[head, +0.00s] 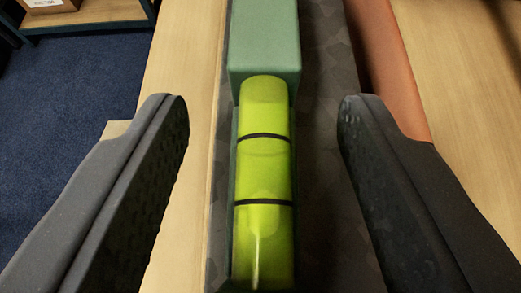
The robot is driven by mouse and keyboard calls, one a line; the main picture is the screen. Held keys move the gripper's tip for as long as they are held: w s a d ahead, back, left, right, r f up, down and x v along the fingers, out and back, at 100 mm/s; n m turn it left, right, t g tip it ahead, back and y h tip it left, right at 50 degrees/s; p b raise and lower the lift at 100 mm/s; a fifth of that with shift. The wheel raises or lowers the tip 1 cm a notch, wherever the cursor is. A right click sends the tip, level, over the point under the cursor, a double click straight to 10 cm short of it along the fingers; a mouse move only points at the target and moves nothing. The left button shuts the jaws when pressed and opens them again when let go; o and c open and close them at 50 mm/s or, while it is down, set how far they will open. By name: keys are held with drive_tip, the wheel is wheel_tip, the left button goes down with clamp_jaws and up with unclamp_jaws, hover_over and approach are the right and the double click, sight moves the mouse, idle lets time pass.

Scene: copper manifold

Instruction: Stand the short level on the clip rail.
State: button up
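The short level (265,50) shows in the middle of the head view, a green body with a yellow-green vial (264,172) marked by two black rings. It runs lengthwise away from me, and its near end is cut off by the bottom edge. My gripper (263,110) is open, with one dark finger on each side of the level and a gap on both sides. The level lies over a dark grey mottled strip (335,200); I cannot tell whether this is the clip rail.
A copper-coloured pipe or bar (392,70) runs along the right of the strip. Light wooden surface (465,90) lies beyond it and also to the left. Blue floor (75,110) and a shelf with a cardboard box (50,5) show at far left.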

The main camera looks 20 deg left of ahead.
drive_tip(key=shift+s+d+r, duration=0.25)
drive_tip(key=shift+s+r, duration=0.05)
drive_tip(key=shift+s, duration=0.15)
drive_tip(key=v, duration=1.2)
drive_tip(key=shift+s, duration=0.3)
drive_tip(key=shift+r, duration=0.1)
